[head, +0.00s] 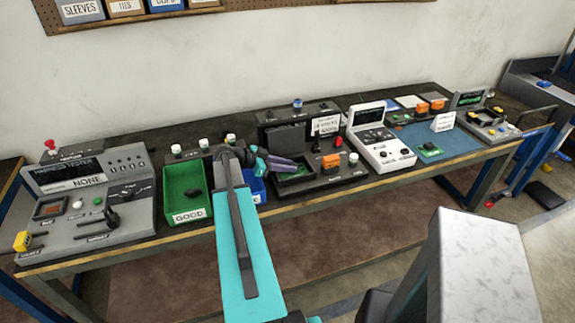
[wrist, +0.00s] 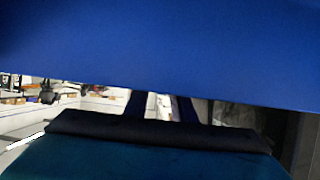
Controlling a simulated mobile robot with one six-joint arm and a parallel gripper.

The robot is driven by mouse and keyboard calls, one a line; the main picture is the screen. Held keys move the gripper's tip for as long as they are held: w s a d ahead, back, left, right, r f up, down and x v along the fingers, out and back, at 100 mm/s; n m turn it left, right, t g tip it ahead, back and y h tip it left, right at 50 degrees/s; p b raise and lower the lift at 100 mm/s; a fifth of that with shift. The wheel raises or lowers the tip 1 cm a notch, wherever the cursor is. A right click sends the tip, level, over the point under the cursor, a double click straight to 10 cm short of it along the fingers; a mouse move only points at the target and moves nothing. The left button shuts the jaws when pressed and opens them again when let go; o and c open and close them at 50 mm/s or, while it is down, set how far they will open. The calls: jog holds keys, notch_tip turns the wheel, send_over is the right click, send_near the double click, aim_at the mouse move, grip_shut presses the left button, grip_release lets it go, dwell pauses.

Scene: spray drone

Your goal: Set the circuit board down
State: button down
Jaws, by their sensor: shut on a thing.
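My gripper (head: 295,166) reaches in from the left, low over the open nest of the dark grey tester (head: 322,180) at the middle of the bench. Its purple-grey fingers are shut on a green circuit board (head: 297,175), which shows only as a small green patch below the fingertips. The fingers hide most of the board, and I cannot tell whether it touches the nest floor. In the wrist view a large blue surface fills the top, and neither fingertips nor board can be made out.
A green GOOD bin (head: 187,193) and a blue bin (head: 257,188) stand left of the nest. A grey tester (head: 88,205) marked NONE is at far left. Right are a white instrument (head: 380,138) and a blue mat (head: 456,143) bearing another green board (head: 430,150).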

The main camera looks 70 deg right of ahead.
jog(key=shift+f, duration=0.15)
jog(key=c, duration=1.8)
grip_release()
jog(key=shift+o, duration=0.2)
jog(key=b+v, duration=0.5)
jog(key=v, duration=0.7)
jog(key=shift+a, duration=0.1)
